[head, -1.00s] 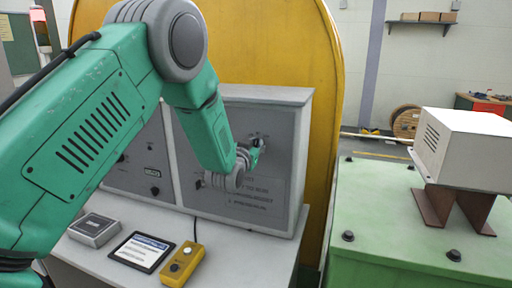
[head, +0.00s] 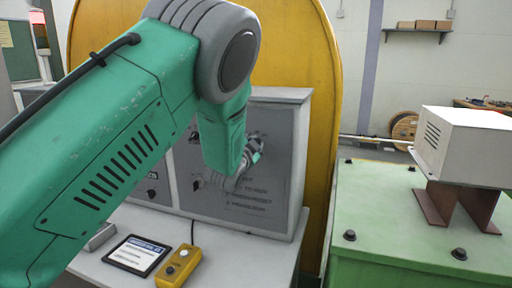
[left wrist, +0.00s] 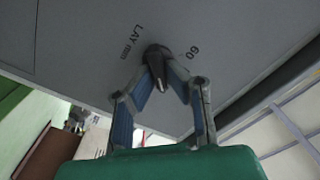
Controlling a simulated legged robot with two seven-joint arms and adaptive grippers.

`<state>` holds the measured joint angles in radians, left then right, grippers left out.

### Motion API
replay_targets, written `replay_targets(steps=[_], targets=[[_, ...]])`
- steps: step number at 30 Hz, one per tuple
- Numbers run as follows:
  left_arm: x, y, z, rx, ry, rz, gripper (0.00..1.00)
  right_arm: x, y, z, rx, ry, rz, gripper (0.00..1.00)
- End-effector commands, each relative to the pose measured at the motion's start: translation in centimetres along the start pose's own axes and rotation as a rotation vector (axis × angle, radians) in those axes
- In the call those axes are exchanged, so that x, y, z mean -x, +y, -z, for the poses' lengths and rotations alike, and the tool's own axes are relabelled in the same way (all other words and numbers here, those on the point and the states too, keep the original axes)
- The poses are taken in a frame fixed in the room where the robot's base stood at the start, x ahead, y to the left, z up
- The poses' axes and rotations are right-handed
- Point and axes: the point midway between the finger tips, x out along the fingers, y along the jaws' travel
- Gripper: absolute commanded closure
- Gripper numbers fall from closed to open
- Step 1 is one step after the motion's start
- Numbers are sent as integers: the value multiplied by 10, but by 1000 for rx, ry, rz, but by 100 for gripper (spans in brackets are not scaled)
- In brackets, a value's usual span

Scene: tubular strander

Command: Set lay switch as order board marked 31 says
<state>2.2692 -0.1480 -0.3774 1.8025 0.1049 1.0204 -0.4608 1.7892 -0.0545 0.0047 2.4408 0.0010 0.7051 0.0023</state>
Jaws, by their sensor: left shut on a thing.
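The lay switch is a dark knob (left wrist: 157,56) on the grey panel (left wrist: 80,50), with "LAY mm" and "60" printed beside it in the left wrist view. My left gripper (left wrist: 163,72) has its fingertips closed on this knob. In the head view my left gripper (head: 254,150) is at the upper right of the grey control panel (head: 275,110), and my arm hides part of the panel. A dark-framed board (head: 139,255) with a white sheet lies on the desk; its writing is too small to read. My right gripper is not in view.
A large yellow guard (head: 325,80) stands behind. At right, a green machine top (head: 390,225) carries a white vented box (head: 465,145).

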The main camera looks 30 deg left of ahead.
Motion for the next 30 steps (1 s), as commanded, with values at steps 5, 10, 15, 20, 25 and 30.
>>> replay_targets(steps=[5,10,15,20,25,30], targets=[[1,3,-2,-15,-4,-6,100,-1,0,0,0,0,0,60],[1,4,-2,-16,-4,-7,100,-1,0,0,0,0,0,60],[1,4,-2,-16,-4,-8,76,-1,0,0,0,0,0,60],[1,3,-1,-15,-3,-6,70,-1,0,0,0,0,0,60],[1,2,-1,-14,-2,-4,70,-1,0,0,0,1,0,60],[15,2,-1,-14,-3,-5,70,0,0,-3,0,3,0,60]])
